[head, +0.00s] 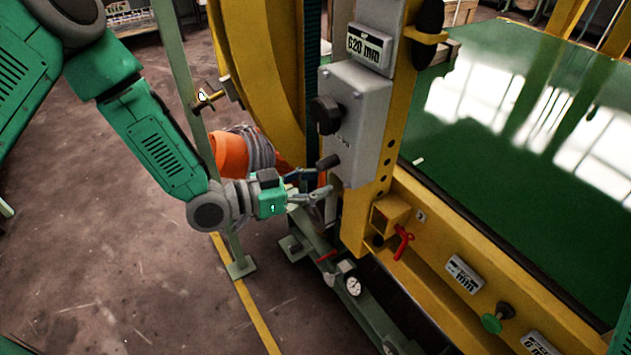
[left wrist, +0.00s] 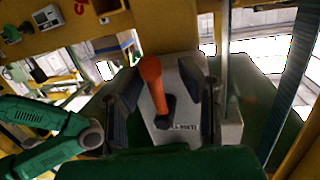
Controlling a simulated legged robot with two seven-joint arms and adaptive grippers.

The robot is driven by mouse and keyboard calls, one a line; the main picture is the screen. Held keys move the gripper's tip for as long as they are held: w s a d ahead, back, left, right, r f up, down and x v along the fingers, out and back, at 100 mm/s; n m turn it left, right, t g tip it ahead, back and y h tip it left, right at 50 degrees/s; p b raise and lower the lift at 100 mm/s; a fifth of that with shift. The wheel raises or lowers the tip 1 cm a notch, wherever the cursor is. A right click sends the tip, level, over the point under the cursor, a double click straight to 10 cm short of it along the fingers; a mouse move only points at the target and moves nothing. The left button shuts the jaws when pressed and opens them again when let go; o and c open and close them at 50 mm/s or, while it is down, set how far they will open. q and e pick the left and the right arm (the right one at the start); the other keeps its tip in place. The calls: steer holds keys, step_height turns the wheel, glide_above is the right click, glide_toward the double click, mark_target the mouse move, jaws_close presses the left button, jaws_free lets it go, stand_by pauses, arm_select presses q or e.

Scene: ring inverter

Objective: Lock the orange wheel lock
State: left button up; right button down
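In the left wrist view the orange wheel lock handle (left wrist: 152,78) stands out from a grey box (left wrist: 183,125) with a dark pivot at its lower end. My left gripper (left wrist: 163,95) has its two dark fingers spread either side of this handle, with gaps showing. In the head view the left gripper (head: 324,185) is at the lower edge of the grey control box (head: 352,125), just below a dark stub (head: 328,162). Contact with the handle cannot be told. My right gripper is not in view.
A large yellow ring (head: 262,70) stands behind my left arm, beside an orange roll wrapped in grey cable (head: 230,152). A black knob (head: 325,114) sits above the gripper. A red valve handle (head: 402,242) and a gauge (head: 353,286) are below. Floor at left is clear.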

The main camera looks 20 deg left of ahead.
arm_select(q)
steer(key=v, duration=1.1)
steer(key=shift+s+a, duration=0.25)
steer(key=shift+s, duration=0.1)
steer(key=shift+a+r, duration=0.1)
